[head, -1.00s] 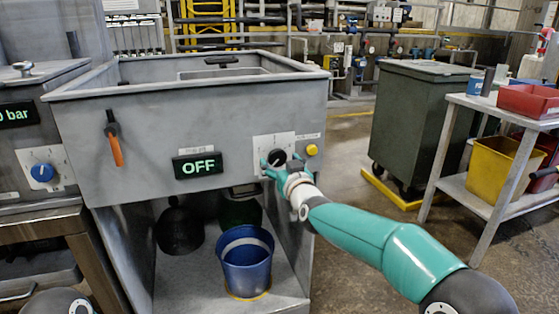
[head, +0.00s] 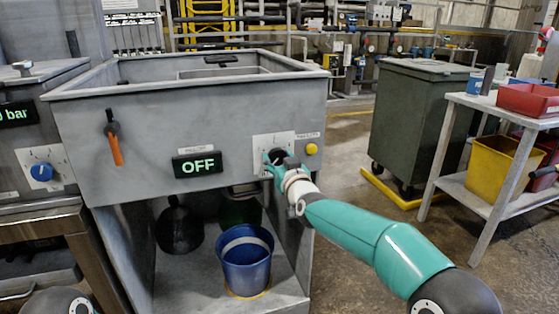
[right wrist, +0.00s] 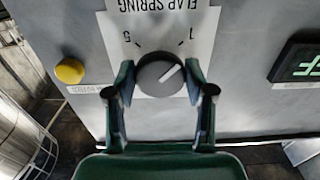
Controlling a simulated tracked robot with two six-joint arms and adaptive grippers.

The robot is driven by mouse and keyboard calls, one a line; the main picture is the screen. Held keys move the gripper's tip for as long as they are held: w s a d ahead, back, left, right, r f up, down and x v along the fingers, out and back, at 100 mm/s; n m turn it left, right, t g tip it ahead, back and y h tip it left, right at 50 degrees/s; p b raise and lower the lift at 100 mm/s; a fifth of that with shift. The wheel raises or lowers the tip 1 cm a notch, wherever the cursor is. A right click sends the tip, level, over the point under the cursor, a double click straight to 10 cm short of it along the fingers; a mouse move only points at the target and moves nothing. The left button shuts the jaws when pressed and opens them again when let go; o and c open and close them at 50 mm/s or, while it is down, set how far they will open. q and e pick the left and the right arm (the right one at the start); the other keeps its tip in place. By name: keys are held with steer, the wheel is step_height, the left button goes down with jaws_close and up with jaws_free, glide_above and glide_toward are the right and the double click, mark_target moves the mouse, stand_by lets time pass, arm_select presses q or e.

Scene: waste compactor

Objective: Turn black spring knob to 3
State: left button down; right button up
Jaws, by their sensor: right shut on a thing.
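The black spring knob (right wrist: 160,74) sits on a white dial plate (right wrist: 198,28) lettered "FLAP SPRING", which appears upside down in the right wrist view. A 5 shows at the plate's left and what looks like a 1 at its right. The knob's pale pointer line slants up and right, toward the 1 side. My right gripper (right wrist: 160,88) is shut on the knob, one finger on each side. In the head view, the right gripper (head: 277,165) partly hides the knob and the lower part of the dial plate. My left gripper is not in view.
A yellow button (head: 311,149) is just right of the dial plate. A display reading OFF (head: 197,164) is to its left, then an orange-handled lever (head: 115,148). A blue bucket (head: 245,270) stands below. A green bin (head: 420,115) and a side table (head: 462,98) stand right.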

steer(key=shift+m, duration=0.3)
